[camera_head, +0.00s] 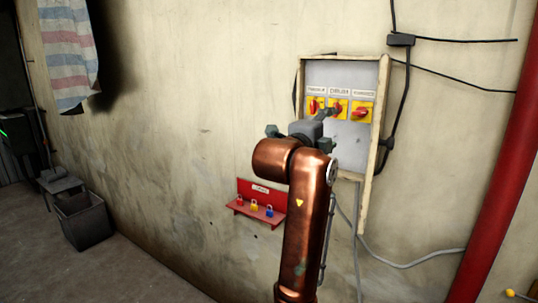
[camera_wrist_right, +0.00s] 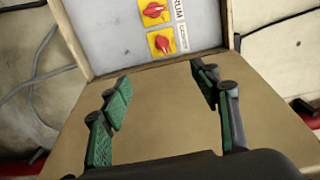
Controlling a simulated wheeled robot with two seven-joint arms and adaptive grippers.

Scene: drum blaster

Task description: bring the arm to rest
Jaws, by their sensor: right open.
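My right arm, copper-coloured, rises in the middle of the head view and ends at my right gripper (camera_head: 326,113), in front of the wall panel. In the right wrist view the gripper (camera_wrist_right: 163,88) is open, its green-padded fingers wide apart with nothing between them. The grey panel (camera_head: 345,75) carries three red rotary switches on yellow plates: left (camera_head: 315,105), middle (camera_head: 338,108), right (camera_head: 362,112). The gripper partly covers the middle one in the head view. Two switches (camera_wrist_right: 153,12) (camera_wrist_right: 162,42) show beyond the fingertips in the wrist view. My left gripper is not in view.
A red wall shelf (camera_head: 245,208) holds red, yellow and blue padlocks, left of my arm. A red pipe (camera_head: 500,165) runs down the right side. Black cables (camera_head: 405,95) run beside the panel. A grey bin (camera_head: 84,218) stands on the floor at left.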

